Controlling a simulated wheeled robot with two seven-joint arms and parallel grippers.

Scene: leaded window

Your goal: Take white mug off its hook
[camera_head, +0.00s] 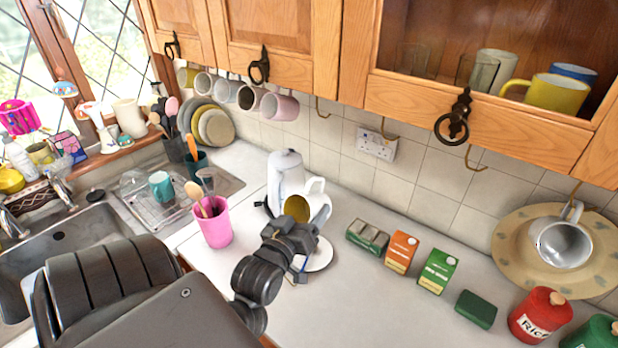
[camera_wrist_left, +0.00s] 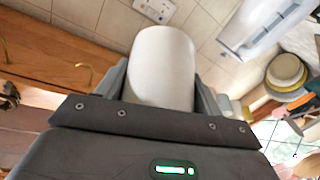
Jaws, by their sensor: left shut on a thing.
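My left gripper (camera_head: 299,236) is shut on a white mug (camera_head: 319,206) above the counter, in front of the white kettle. Its handle points up and an ochre round patch shows on its near side; I cannot tell if that is its inside. In the left wrist view the mug (camera_wrist_left: 162,70) is a plain white cylinder between the fingers (camera_wrist_left: 160,100), apart from any hook. Bare hooks (camera_head: 320,108) show under the cabinet. A pale grey-white mug (camera_head: 566,246) hangs at the far right. My right gripper is not in view.
The white kettle (camera_head: 285,172) stands close behind the held mug. A pink utensil pot (camera_head: 214,228) is to its left, and small boxes (camera_head: 401,252) are to the right. Several mugs (camera_head: 281,107) hang at the left. Open counter (camera_head: 345,310) lies in front.

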